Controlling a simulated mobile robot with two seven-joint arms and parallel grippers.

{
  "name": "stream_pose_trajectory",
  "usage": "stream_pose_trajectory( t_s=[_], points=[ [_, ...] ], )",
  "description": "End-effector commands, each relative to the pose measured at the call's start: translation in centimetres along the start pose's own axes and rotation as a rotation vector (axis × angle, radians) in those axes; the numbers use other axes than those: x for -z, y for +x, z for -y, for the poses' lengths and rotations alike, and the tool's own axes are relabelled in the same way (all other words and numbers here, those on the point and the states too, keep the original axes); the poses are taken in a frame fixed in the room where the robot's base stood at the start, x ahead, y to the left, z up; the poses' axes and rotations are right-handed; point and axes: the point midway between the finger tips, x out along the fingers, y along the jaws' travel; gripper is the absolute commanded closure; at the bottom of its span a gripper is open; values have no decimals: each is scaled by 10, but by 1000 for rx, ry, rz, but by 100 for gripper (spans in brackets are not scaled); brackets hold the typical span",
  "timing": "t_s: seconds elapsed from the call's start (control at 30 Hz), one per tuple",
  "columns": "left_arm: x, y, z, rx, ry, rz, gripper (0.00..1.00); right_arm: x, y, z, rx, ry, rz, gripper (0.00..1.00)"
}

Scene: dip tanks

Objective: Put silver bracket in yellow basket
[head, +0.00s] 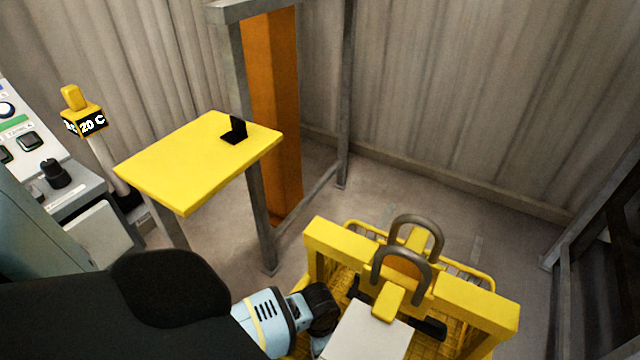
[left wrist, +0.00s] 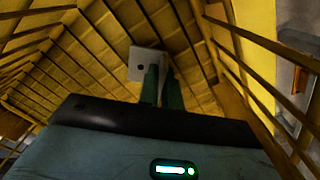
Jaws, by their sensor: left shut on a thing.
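The silver bracket (left wrist: 143,63) is a pale plate with dark holes in the left wrist view. My left gripper (left wrist: 160,75) is shut on it, with its two green fingers at the bracket's right side. The slatted yellow basket (left wrist: 85,60) surrounds them in that view. In the head view the yellow basket (head: 477,266) stands at the bottom right, and my left arm reaches over it from the left. The fingers and bracket are not clearly seen there. Whether the bracket touches the basket floor I cannot tell. My right gripper is not in view.
Two grey hook loops (head: 418,233) rise from the basket's yellow crossbar (head: 467,303). A yellow table (head: 180,165) at left carries a small black bracket (head: 235,133). A control panel (head: 20,140) and a post with a 20 C sign (head: 88,122) stand farther left.

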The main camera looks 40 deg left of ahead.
Motion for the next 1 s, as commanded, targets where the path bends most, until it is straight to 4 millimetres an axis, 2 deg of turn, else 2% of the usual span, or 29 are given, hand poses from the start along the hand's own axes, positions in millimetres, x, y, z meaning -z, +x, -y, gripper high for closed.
stream_pose_trajectory(
  t_s=[0.4,0.43,0.6,0.87,1.0],
  points=[
    [1,4,0,0,1,-2,100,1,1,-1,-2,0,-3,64],
    [1,4,0,0,1,-2,91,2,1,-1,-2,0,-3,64],
    [0,4,0,0,1,-2,72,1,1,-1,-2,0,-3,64],
    [0,3,0,0,1,-2,72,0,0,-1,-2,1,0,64],
    [1,-6,0,1,1,-2,72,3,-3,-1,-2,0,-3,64]
  ],
)
